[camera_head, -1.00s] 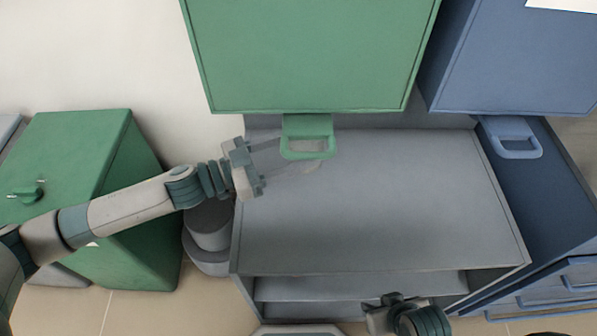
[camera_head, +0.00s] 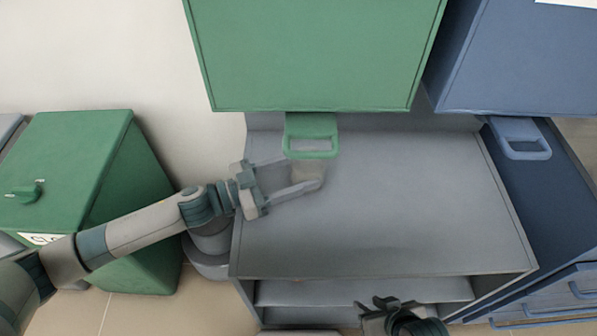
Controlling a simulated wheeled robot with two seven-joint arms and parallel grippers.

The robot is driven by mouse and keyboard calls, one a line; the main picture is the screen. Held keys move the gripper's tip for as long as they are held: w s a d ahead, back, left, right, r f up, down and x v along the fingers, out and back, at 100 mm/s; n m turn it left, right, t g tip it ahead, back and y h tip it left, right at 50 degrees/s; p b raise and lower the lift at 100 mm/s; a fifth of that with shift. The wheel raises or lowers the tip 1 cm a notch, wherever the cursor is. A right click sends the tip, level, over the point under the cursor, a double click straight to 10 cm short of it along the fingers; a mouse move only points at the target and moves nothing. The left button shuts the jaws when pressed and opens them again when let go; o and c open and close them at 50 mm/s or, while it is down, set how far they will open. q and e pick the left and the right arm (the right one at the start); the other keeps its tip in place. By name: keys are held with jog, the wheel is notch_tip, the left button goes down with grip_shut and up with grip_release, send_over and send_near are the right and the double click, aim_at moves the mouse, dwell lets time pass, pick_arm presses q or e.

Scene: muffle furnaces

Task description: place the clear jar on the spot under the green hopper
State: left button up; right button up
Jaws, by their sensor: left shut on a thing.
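The green hopper (camera_head: 315,55) hangs above a grey bench, with a green loop handle (camera_head: 311,138) at its lower front. My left gripper (camera_head: 312,174) reaches in from the left, its two long grey fingers just below the handle in the picture. It is shut on the clear jar (camera_head: 308,175), which shows only as a faint see-through shape between the fingertips. I cannot tell whether the jar touches the bench. My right gripper (camera_head: 383,305) is at the bottom edge, away from the jar; its jaw opening is unclear.
The grey bench top (camera_head: 400,215) is clear to the right of the jar, with open shelves below its front edge. A blue hopper (camera_head: 520,60) with a blue handle (camera_head: 520,140) stands at right. A green cabinet (camera_head: 75,160) stands at left, beneath my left arm.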

pick_arm(q)
jog(key=shift+f, duration=0.3)
jog(key=o, duration=1.1)
jog(key=shift+r, duration=0.15)
jog(key=shift+a+r, duration=0.1)
jog(key=shift+r, duration=0.05)
jog(key=v, duration=1.1)
jog(key=shift+s+a, duration=0.2)
jog(key=shift+a, duration=0.15)
